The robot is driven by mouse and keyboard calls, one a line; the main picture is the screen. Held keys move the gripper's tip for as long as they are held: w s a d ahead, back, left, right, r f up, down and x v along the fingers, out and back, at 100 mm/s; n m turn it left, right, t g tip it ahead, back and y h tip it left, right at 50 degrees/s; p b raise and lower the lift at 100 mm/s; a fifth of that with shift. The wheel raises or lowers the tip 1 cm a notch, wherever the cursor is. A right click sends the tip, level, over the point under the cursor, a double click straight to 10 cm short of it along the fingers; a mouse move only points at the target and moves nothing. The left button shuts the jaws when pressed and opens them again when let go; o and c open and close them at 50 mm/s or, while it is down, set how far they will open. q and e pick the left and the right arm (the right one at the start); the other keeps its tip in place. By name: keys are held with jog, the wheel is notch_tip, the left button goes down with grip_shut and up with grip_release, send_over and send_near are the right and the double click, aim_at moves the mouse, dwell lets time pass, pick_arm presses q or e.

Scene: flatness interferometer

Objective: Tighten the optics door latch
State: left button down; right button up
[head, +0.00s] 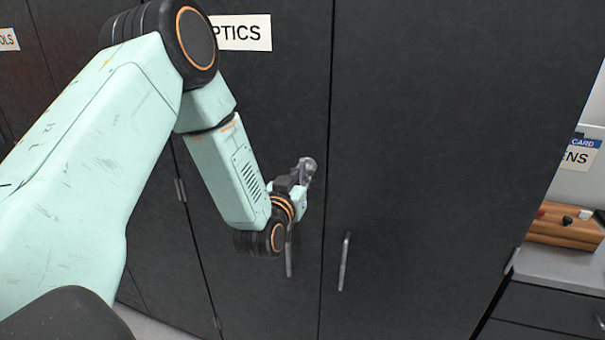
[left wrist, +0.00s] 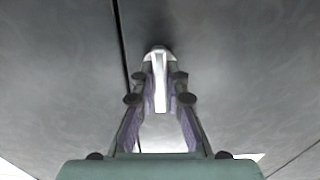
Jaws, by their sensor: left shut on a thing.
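The optics door (head: 275,110) is a dark cabinet door under a partly hidden sign ending in "PTICS" (head: 238,33). My left gripper (head: 300,178) is in front of this door, near the seam with the door to its right. Its fingers also show in the left wrist view (left wrist: 158,82), shut on a pale, narrow metal piece (left wrist: 159,78) with a rounded end. I cannot tell whether this piece is the latch itself or something held against it. A slim metal handle (head: 289,258) hangs below the gripper, its upper part hidden. My right gripper is not in view.
The neighbouring dark door (head: 420,150) has its own upright handle (head: 344,262). At the far right are a grey counter (head: 560,268) and a wooden block (head: 565,225). The space in front of the right door is clear.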

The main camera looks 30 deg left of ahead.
pick_arm(q)
jog(key=shift+w+r, duration=0.1)
jog(key=shift+r, duration=0.1)
jog(key=c, duration=1.4)
grip_release()
jog(key=shift+f, duration=0.1)
jog(key=v, duration=1.2)
jog(key=shift+f, duration=0.1)
